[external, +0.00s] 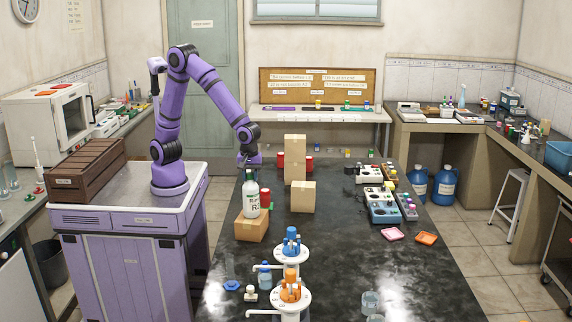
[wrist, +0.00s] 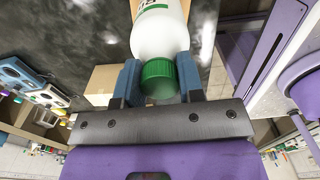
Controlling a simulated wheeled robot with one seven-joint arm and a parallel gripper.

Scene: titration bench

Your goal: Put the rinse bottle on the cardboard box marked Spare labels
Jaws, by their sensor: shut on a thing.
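The rinse bottle (external: 252,198) is white with a green cap and a printed label. It is upright in the external view. My gripper (external: 250,168) is above it, pointing down. In the wrist view the blue fingers (wrist: 158,82) are shut on the bottle at its green cap (wrist: 159,76). A cardboard box (external: 250,229) is directly under the bottle. The bottle's base appears at the box's top; whether it touches is not clear. Writing on this box is too small to read.
Another cardboard box (external: 303,197) and a stack of boxes (external: 295,160) stand to the right. A red container (external: 265,199) is close beside the bottle. Orange-and-white and blue-and-white apparatus (external: 290,290) stands nearer the front. The dark bench at front right is mostly clear.

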